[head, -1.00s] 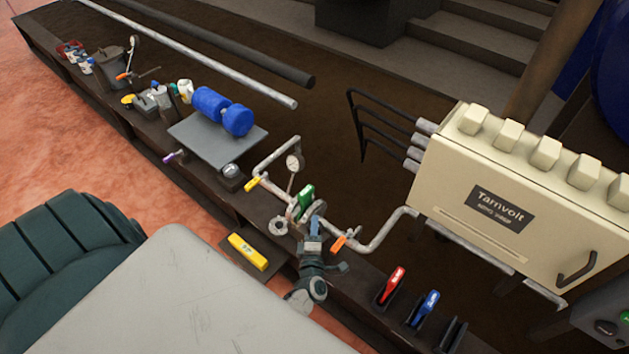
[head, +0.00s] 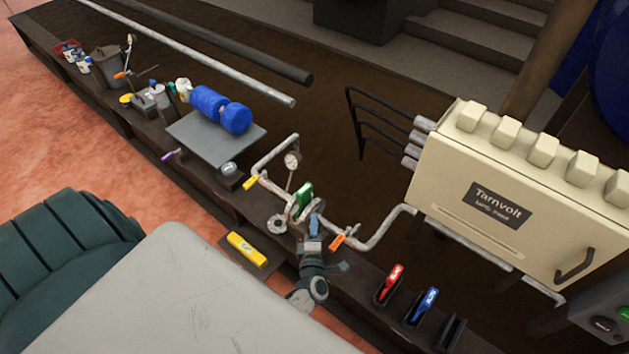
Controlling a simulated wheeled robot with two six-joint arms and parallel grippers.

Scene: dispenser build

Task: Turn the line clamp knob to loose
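My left gripper (head: 313,241) is over the dark bench at the pipe run, just in front of the green-handled part (head: 304,196) and a round grey flange. A small blue piece (head: 315,224) shows at its tip; I cannot tell whether the fingers hold it or only stand beside it. Whether the fingers are open or shut is too small to see. An orange lever (head: 337,242) on the pipe is just right of the gripper. I cannot make out which part is the line clamp knob or how it is set. My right gripper is not in view.
A yellow block (head: 247,250) lies on a small ledge left of the gripper. Red (head: 390,281) and blue (head: 425,304) handled items stand in holders to the right. A gauge (head: 292,160) rises behind the pipe. A cream cabinet (head: 480,255) bounds the right side.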

